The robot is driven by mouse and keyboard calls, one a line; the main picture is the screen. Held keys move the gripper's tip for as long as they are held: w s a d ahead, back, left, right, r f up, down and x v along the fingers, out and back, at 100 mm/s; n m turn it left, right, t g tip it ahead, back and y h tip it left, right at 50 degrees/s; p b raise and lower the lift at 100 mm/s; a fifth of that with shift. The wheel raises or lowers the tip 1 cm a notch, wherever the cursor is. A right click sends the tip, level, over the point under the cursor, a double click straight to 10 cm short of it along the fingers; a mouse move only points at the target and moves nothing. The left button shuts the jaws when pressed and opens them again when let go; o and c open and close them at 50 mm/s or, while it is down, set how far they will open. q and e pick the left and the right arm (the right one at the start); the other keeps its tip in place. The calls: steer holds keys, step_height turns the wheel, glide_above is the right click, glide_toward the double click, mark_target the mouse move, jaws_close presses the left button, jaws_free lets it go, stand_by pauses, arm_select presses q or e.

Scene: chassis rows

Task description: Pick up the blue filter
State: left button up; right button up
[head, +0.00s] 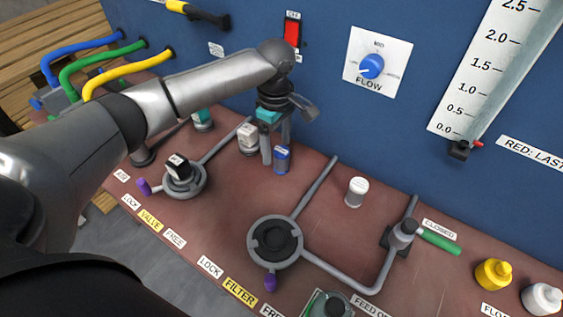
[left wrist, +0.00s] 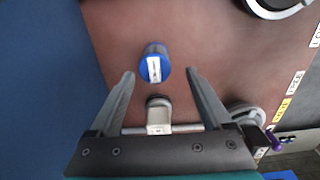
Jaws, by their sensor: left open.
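The blue filter (head: 282,159) is a small blue cylinder with a white label, upright on the reddish-brown bench by the blue panel. In the left wrist view the blue filter (left wrist: 155,62) lies just beyond the fingertips, roughly midway between their lines. My left gripper (head: 275,143) is open and empty, pointing down close beside the filter; its spread fingers also show in the left wrist view (left wrist: 161,74). I cannot tell whether a finger touches the filter. My right gripper is not in view.
A white-grey cylinder (head: 248,140) stands close beside the left gripper. A white-capped cylinder (head: 356,192) stands to the right. The FILTER socket (head: 275,242) and VALVE socket (head: 184,179) sit nearer the front, joined to grey pipes. The blue panel (head: 330,120) rises behind.

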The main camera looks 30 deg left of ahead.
mark_target(280, 149)
arm_select(q)
steer(key=f, duration=0.1)
steer(key=f+b, duration=0.2)
steer(key=f, duration=0.1)
steer(key=shift+w+d, duration=0.25)
steer(key=shift+d, duration=0.05)
steer(key=shift+f, duration=0.7)
steer(key=c, duration=0.5)
jaws_close()
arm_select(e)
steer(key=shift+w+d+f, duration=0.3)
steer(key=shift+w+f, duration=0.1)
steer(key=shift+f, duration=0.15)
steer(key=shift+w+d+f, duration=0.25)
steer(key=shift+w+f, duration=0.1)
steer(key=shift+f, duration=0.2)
